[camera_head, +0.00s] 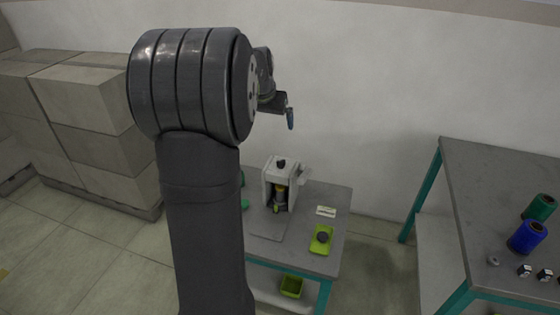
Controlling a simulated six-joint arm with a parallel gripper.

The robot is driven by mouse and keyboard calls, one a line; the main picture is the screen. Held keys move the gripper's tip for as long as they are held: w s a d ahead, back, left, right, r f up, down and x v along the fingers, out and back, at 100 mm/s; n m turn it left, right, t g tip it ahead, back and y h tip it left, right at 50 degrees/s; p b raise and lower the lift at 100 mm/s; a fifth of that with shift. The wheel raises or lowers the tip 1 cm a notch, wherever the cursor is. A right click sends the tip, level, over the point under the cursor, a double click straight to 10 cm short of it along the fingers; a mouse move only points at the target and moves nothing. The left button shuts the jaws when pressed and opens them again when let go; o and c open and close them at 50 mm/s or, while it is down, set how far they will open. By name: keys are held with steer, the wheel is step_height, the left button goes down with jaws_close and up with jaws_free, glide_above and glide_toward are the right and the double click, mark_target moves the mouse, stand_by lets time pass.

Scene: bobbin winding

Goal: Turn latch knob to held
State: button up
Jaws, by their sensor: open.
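The light-grey winding machine (268,190) stands on a small grey table beyond my arm. A small black knob (281,163) sits on top of its housing; I cannot tell whether this is the latch knob or how it is turned. A dark and yellow part (280,194) shows inside the open front. My arm hides the left part of the table.
A lime tray (316,248) with a dark round piece (322,237) and a white label (326,211) lie right of the machine. A lime bin (291,287) is below. A right-hand table (480,190) holds blue (527,238) and green (540,207) spools. Boxes (90,120) stand left.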

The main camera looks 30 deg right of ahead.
steer(key=shift+v, duration=0.75)
